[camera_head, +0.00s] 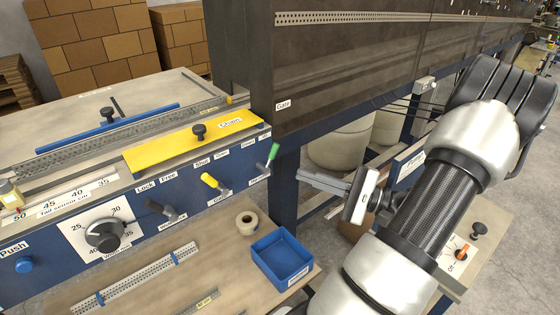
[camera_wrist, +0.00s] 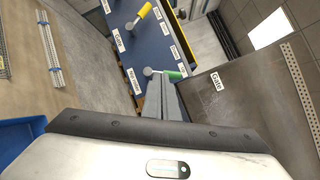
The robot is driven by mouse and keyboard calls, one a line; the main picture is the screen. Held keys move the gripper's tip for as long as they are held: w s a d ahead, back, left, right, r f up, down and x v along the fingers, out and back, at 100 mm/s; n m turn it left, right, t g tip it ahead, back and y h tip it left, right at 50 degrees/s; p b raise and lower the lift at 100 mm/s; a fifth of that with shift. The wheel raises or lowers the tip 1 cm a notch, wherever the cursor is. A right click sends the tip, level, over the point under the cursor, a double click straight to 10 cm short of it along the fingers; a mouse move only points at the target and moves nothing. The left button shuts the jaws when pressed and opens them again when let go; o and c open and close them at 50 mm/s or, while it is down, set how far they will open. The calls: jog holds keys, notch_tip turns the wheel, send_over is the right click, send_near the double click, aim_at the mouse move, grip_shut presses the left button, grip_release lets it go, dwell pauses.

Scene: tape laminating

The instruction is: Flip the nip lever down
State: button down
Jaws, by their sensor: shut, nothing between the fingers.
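The lever with the green handle (camera_head: 273,152) is at the right end of the blue panel, beneath labels that seem to read Down and Up; I take it as the nip lever. Its handle points up and to the right from its pivot. My gripper (camera_head: 301,178) is shut and empty, just right of this lever in the head view, with a small gap showing. In the wrist view the green handle (camera_wrist: 173,75) lies just beyond the tips of my gripper (camera_wrist: 163,84); whether they touch, I cannot tell.
A yellow lever (camera_head: 210,181) and a black lever (camera_head: 154,207) sit farther left on the panel. The dark gate housing (camera_head: 350,60) rises above and to the right. A blue tray (camera_head: 281,258) and a tape roll (camera_head: 247,222) lie on the bench below.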

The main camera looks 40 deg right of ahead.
aim_at(269, 155)
jog(key=d, duration=0.1)
jog(key=d+t+h, duration=0.1)
jog(key=d+f+m+t+h, duration=0.1)
jog(key=d, duration=0.1)
jog(key=shift+s+d, duration=0.1)
jog(key=shift+s, duration=0.3)
jog(key=shift+w+r, duration=0.1)
jog(key=x, duration=1)
jog(key=shift+r+n, duration=0.35)
jog(key=shift+n, duration=0.25)
jog(key=shift+a+r+n+g, duration=0.35)
jog(key=shift+a+n+g, duration=0.15)
jog(key=shift+n, duration=0.3)
jog(key=a+n+g+b, duration=0.1)
jog(key=n+b, duration=0.1)
jog(key=a+r+n+g+h+b, duration=0.1)
jog(key=n+b, duration=0.1)
jog(key=n, duration=0.1)
jog(key=shift+a+r+n+b, duration=0.25)
jog(key=shift+a+n+b, duration=0.05)
jog(key=shift+a+b, duration=0.1)
jog(key=a+n+b, duration=0.1)
jog(key=b, duration=0.1)
jog(key=a+n+g+h+b, duration=0.1)
jog(key=b, duration=0.1)
jog(key=shift+r+n, duration=0.35)
jog(key=shift+n, duration=0.05)
